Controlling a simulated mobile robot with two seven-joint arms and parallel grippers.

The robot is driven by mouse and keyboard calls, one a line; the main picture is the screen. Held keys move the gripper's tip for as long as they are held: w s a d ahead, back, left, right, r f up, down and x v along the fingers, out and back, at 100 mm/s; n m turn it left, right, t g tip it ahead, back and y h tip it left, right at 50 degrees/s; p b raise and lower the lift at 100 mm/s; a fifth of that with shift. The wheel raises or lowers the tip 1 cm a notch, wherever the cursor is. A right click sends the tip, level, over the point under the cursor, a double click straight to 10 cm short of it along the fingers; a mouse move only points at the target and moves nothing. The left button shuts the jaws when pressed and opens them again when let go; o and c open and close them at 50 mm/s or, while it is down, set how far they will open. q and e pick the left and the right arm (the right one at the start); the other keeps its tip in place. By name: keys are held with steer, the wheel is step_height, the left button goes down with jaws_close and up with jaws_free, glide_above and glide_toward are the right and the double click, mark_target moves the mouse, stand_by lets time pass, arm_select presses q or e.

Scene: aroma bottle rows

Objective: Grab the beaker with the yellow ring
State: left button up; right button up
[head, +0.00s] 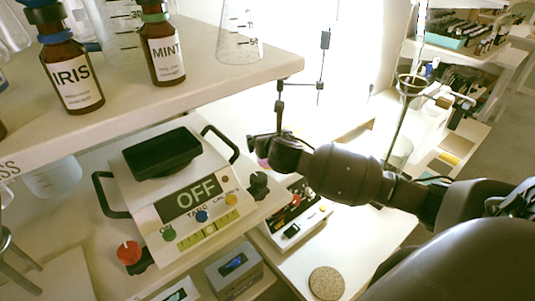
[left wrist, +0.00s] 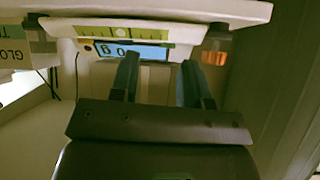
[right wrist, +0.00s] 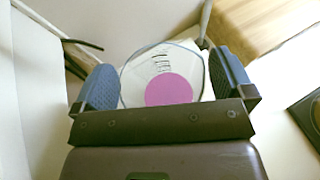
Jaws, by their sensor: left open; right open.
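No yellow ring shows clearly on any glassware in these frames. In the right wrist view, a clear marked glass vessel (right wrist: 190,60) with a magenta disc (right wrist: 168,90) in it or behind it shows between the fingers of my open right gripper (right wrist: 165,78). I cannot tell if the fingers touch it. In the head view my right gripper (head: 268,148) is beside the balance, and a bit of magenta shows by it. My left gripper (left wrist: 158,75) is open and empty below a balance-like device (left wrist: 140,30) in the left wrist view; the head view does not show it.
A balance (head: 185,195) reading OFF stands below the upper shelf (head: 200,85). The shelf carries IRIS (head: 72,75) and MINT (head: 163,50) bottles, a flask (head: 238,40) and a marked beaker (head: 118,40). A hotplate-like device (head: 295,215) and a round cork mat (head: 326,283) lie lower right.

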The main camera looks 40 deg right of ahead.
steer(key=shift+w, duration=0.1)
steer(key=c, duration=1.1)
steer(key=shift+r, duration=0.15)
